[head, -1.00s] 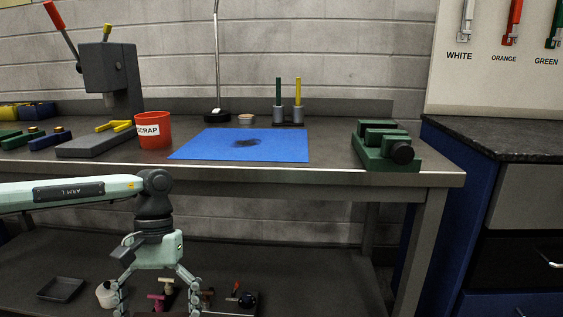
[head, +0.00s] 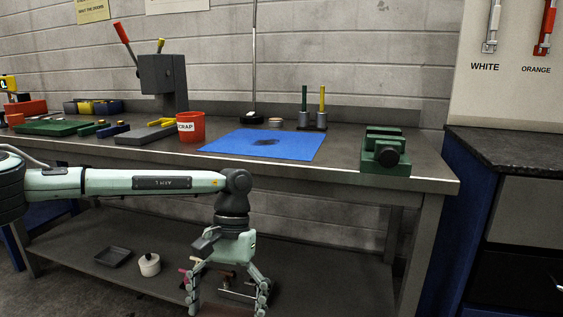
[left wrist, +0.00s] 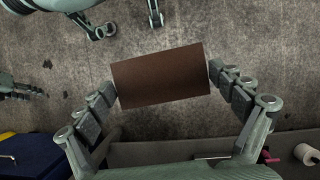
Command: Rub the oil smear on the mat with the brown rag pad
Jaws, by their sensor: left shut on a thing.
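The blue mat (head: 222,146) lies on the workbench, with a dark oil smear (head: 265,142) near its middle. My left gripper (head: 228,301) hangs in front of the bench, below the bench top and left of the table leg. In the left wrist view the left gripper (left wrist: 166,88) is shut on the brown rag pad (left wrist: 162,78), with a finger at each side edge.
A red scrap can (head: 191,130) stands just left of the mat. Behind the mat are a lamp pole (head: 254,60) and a holder with green and yellow sticks (head: 312,120). A green vise (head: 386,152) stands to the right.

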